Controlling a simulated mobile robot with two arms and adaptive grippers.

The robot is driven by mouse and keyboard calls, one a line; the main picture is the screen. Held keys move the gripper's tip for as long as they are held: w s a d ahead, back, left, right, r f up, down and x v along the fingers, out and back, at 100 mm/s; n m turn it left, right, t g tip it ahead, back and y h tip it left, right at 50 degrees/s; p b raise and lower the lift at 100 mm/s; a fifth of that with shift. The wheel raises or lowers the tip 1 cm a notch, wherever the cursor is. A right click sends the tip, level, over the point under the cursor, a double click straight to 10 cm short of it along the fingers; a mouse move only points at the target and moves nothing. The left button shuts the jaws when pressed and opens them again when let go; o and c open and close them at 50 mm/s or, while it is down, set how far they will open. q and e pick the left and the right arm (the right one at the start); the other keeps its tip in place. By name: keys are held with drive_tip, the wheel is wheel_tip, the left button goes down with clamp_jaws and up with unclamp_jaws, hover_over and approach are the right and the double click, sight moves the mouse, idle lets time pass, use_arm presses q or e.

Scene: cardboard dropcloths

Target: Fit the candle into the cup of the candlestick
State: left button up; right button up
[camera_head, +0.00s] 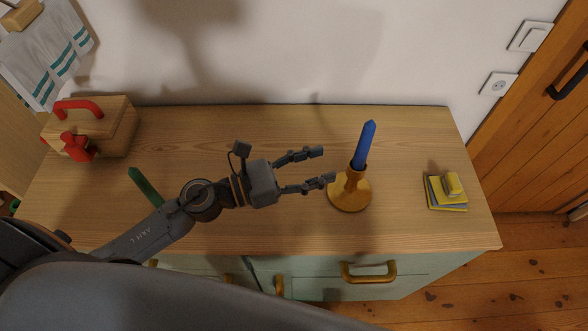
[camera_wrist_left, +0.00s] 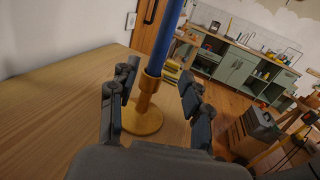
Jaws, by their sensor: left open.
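The blue candle (camera_head: 364,145) stands upright in the cup of the golden-brown candlestick (camera_head: 350,194), on the right half of the wooden cabinet top. In the left wrist view the candle (camera_wrist_left: 168,35) rises from the cup of the candlestick (camera_wrist_left: 143,118). My left gripper (camera_head: 327,166) is open and empty, just left of the candlestick, with its fingers pointing at it. In the left wrist view its two fingers (camera_wrist_left: 160,97) lie either side of the candlestick in the picture. The candle's lower end is hidden in the cup. My right gripper is not in view.
A wooden box with a red handle (camera_head: 115,132) and a red object (camera_head: 76,147) are at the far left. A green item (camera_head: 146,187) lies beside my arm. The wood between is bare.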

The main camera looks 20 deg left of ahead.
use_arm(q)
drive_tip(key=shift+v, duration=2.15)
